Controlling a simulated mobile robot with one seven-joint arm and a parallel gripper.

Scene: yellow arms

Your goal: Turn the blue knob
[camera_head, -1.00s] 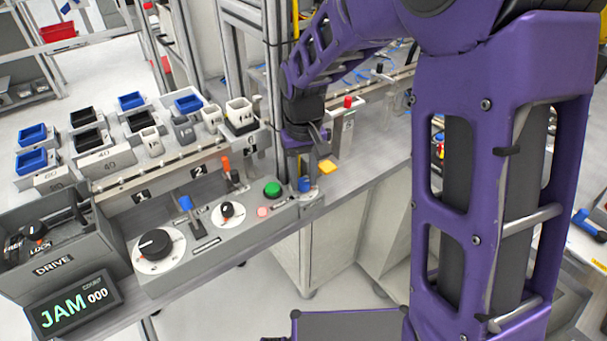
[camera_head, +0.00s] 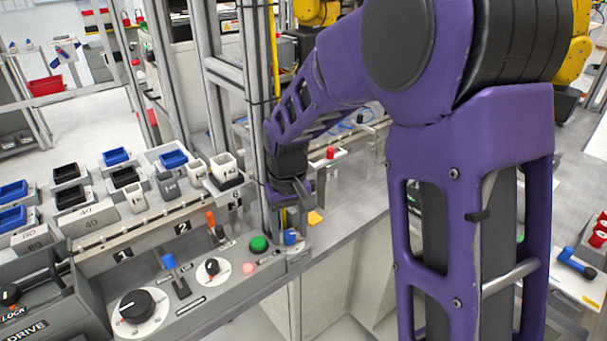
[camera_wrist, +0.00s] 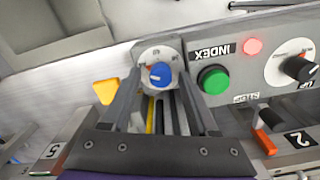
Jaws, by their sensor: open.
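The blue knob (camera_wrist: 161,75) sits on a round white dial (camera_wrist: 153,57) at the end of the grey control panel, shown in the wrist view. In the head view the blue knob (camera_head: 290,237) is at the panel's right end. My gripper (camera_wrist: 157,60) is open, with one finger on each side of the dial and the knob between them. I cannot tell whether the fingers touch the knob. In the head view my gripper (camera_head: 292,204) is just above and behind the knob, its fingertips partly hidden.
A green button (camera_wrist: 213,79) and a lit red lamp (camera_wrist: 252,46) are beside the knob. A yellow-orange tab (camera_wrist: 106,91) is on its other side. A black knob (camera_wrist: 298,67), an orange lever (camera_head: 210,217) and a blue lever (camera_head: 169,261) stand along the panel.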

